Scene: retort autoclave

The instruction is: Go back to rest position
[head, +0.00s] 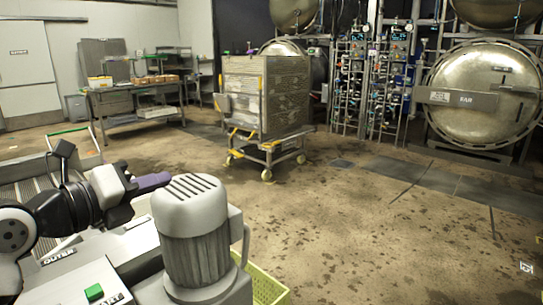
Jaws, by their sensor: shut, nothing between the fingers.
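My gripper (152,182) is at the lower left, with the arm reaching in from the left edge. Its purple end points right, just above and behind a grey motor (196,235). The fingers look closed together and I see nothing held in them. Whether the gripper touches the motor housing cannot be told from this view.
A wheeled cart with a tall metal crate (265,95) stands mid-floor. A round autoclave door (485,95) is at the right, beside pipework (370,85). A workbench (135,95) stands at the back left. A yellow-green crate (262,285) is by the motor. The right floor is clear.

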